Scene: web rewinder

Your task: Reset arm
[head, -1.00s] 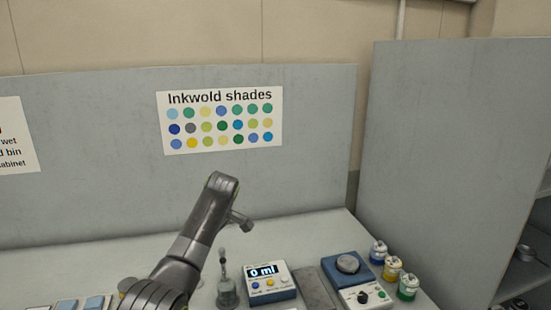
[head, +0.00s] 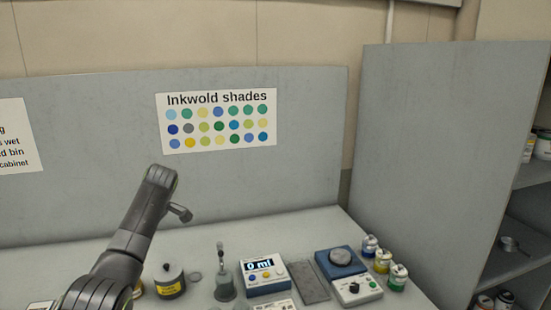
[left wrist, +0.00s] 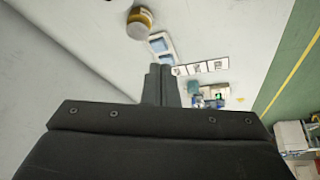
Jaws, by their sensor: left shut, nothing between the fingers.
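My left arm rises from the lower left of the head view, in front of the grey back panel. Its end, with the left gripper (head: 181,213), is bent down to the right and held above the bench. In the left wrist view the two dark fingers of the left gripper (left wrist: 161,84) are together with nothing between them. My right gripper is in neither view.
A shelf (head: 515,262) is at right. The bench's back strip is clear.

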